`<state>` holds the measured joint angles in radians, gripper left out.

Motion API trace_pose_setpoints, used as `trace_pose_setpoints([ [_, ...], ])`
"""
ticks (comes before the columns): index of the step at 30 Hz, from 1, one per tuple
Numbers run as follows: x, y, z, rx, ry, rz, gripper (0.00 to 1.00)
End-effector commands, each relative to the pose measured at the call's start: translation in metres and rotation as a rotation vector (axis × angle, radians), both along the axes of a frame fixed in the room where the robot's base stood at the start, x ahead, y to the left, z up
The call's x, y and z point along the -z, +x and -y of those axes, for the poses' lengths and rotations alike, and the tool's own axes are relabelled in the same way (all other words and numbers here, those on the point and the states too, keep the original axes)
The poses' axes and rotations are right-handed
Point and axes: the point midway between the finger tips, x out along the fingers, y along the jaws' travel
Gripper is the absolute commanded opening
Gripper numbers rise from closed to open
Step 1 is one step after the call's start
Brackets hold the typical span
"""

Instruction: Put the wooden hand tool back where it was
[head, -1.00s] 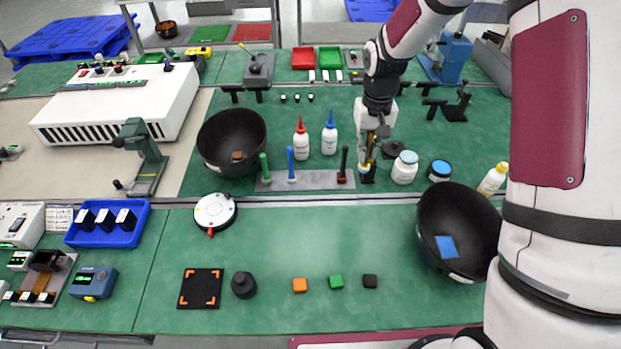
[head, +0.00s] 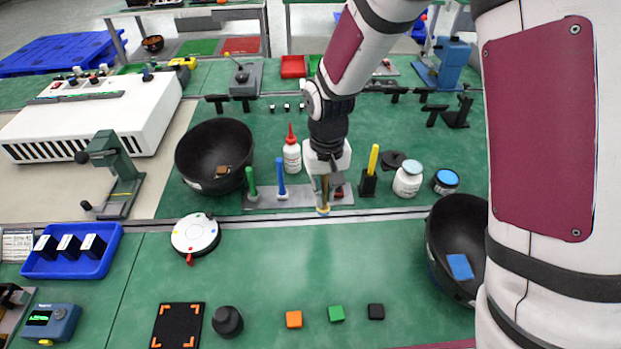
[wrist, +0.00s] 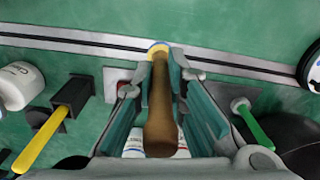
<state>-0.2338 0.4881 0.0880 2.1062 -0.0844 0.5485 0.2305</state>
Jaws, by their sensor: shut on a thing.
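The wooden hand tool (wrist: 160,125) has a brown handle and a yellow, blue and white-ringed far end. My gripper (wrist: 160,78) is shut on it, with a finger on either side of the handle. In the head view my gripper (head: 325,183) holds the tool (head: 323,198) end-down at the right part of a grey plate (head: 300,197), in front of a dark red-handled tool that it mostly hides. I cannot tell whether the tool's lower end touches anything. A green tool (head: 251,182) and a blue tool (head: 281,178) stand on the plate to the left.
A yellow-handled tool (head: 373,160) stands in a black holder (head: 368,184) just right of my gripper. A white jar (head: 407,180), a red-capped bottle (head: 292,156) and two black bowls (head: 213,155) are around.

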Motion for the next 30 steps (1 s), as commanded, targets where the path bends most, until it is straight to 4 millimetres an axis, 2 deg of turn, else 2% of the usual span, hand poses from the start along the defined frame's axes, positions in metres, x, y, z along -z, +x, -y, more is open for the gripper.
trace_pose_setpoints([
  [1, 0.002, 0.013, -0.004, 0.000, 0.001, 0.001, 0.00],
  [6, 0.006, 0.052, -0.014, 0.000, 0.000, 0.002, 0.00],
  [12, 0.008, 0.080, -0.021, 0.000, 0.000, 0.001, 0.00],
  [19, 0.009, 0.093, -0.025, 0.000, 0.000, 0.000, 0.00],
  [25, 0.038, 0.092, -0.025, 0.000, 0.000, -0.003, 0.00],
  [30, 0.044, 0.093, -0.025, 0.000, 0.000, 0.001, 0.00],
])
